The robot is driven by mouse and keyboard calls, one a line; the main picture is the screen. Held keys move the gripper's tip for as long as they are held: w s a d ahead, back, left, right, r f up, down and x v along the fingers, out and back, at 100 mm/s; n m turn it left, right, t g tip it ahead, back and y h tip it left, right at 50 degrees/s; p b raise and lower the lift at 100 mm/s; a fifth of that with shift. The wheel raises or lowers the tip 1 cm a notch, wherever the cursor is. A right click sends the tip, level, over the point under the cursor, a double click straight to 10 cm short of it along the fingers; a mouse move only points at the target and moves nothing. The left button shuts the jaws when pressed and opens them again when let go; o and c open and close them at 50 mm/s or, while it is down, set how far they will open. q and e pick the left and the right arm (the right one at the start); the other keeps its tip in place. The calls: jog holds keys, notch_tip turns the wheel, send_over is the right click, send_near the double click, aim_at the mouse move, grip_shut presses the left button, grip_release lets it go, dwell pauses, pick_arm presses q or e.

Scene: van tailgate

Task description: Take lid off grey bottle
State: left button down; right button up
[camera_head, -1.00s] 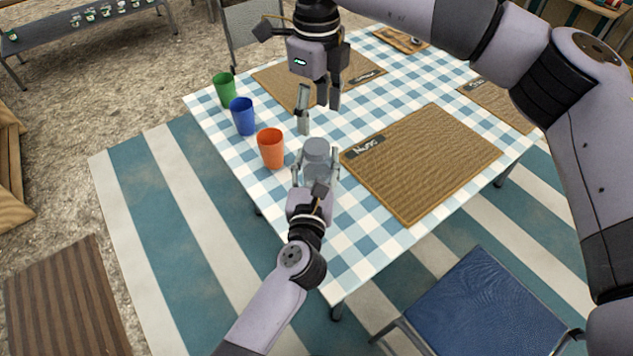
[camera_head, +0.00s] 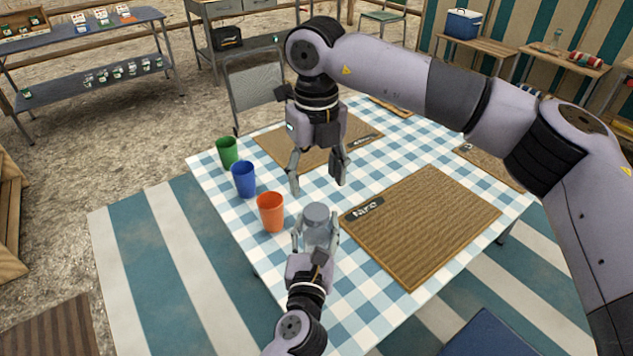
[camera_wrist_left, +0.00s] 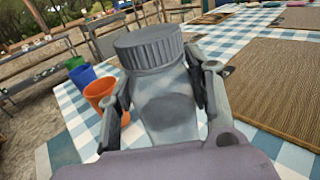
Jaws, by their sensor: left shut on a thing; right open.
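The grey bottle (camera_head: 317,236) has a clear body and a grey ribbed lid (camera_head: 316,212), which is on it. My left gripper (camera_head: 315,244) is shut around the bottle's body and holds it upright at the near left part of the table. In the left wrist view the bottle (camera_wrist_left: 168,105) stands between the two fingers, with the lid (camera_wrist_left: 148,48) clear above them. My right gripper (camera_head: 320,185) is open and empty, pointing down above and behind the bottle, apart from the lid. Whether the bottle's base touches the table is hidden.
An orange cup (camera_head: 271,212), a blue cup (camera_head: 244,180) and a green cup (camera_head: 228,153) line the table's left edge. Woven placemats, including a near one (camera_head: 425,225), lie on the checked cloth. A chair (camera_head: 252,90) stands behind.

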aim_at(317, 211)
jog(key=m, duration=1.6)
jog(key=shift+f, duration=4.05)
jog(key=shift+c, duration=0.2)
